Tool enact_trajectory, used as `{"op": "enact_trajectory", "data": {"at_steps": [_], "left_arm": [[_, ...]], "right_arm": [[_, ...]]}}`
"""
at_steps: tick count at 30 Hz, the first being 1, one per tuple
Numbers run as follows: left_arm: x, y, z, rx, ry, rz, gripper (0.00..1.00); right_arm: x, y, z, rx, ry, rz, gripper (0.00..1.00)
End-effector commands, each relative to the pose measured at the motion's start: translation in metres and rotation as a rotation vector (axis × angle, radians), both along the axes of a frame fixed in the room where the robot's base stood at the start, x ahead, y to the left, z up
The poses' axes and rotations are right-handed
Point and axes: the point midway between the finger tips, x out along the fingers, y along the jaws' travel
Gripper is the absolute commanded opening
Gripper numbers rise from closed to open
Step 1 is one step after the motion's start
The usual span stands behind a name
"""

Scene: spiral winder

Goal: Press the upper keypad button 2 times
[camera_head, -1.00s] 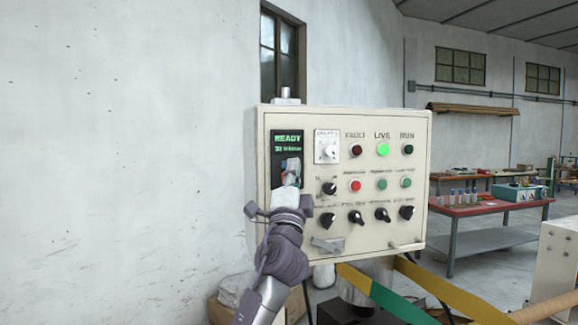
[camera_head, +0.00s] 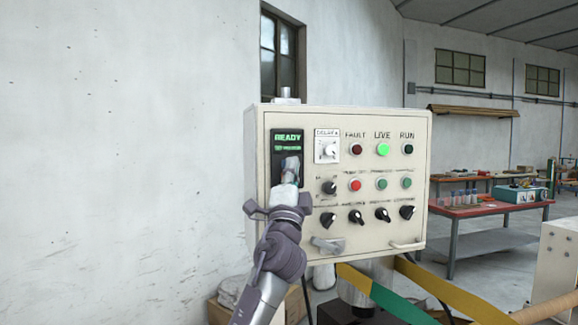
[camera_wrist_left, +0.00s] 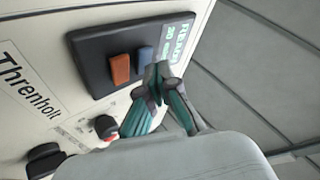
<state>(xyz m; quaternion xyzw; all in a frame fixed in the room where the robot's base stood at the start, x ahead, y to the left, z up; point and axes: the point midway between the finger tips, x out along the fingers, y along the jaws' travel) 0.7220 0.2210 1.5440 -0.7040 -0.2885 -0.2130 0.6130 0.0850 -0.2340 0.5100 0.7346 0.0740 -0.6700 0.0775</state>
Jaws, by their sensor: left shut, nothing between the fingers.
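The keypad is a black panel (camera_head: 277,162) on the left of the cream control box, with a green READY display (camera_head: 287,139) at its top. In the left wrist view the panel (camera_wrist_left: 92,55) carries a blue button (camera_wrist_left: 146,56) nearer the display and an orange button (camera_wrist_left: 120,69) farther from it. The blue one is the upper button. My left gripper (camera_head: 290,165) is shut and empty in front of the keypad, hiding its buttons in the head view. In the wrist view its fingertips (camera_wrist_left: 158,76) are beside the blue button's lower end; I cannot tell whether they touch.
The control box (camera_head: 345,243) also has a dial, lamps, buttons and black knobs right of the keypad. A red workbench (camera_head: 484,211) stands farther back. Bare wall is at left.

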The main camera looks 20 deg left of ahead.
Motion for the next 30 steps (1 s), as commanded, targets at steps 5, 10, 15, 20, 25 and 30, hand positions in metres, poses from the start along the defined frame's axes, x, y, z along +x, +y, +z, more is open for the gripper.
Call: {"op": "enact_trajectory", "data": {"at_steps": [5,10,15,20,25,30], "left_arm": [[0.0008,0.0005,-0.0003,0.0,0.0,0.0,0.0],[0.0024,0.0018,-0.0002,-0.001,-0.001,0.001,0.0],[0.0042,0.003,-0.0004,-0.001,0.0,0.001,0.0],[0.006,0.0041,-0.0007,-0.001,0.0,0.001,0.0],[0.0075,0.0052,-0.0004,0.0,0.0,0.0,0.0],[0.0078,0.0055,0.0002,-0.001,0.0,0.001,0.0]], "right_arm": [[-0.0003,-0.0013,-0.0012,-0.001,0.001,0.001,0.69],[-0.0003,-0.0022,-0.0029,-0.002,0.001,0.001,0.69],[-0.0003,-0.0023,-0.0046,-0.003,0.0,0.001,0.69],[-0.0004,-0.0022,-0.0061,-0.002,0.001,0.001,0.69],[-0.0005,-0.0022,-0.0077,-0.002,0.001,0.001,0.69],[-0.0004,-0.0021,-0.0074,-0.002,0.001,0.001,0.69]]}}
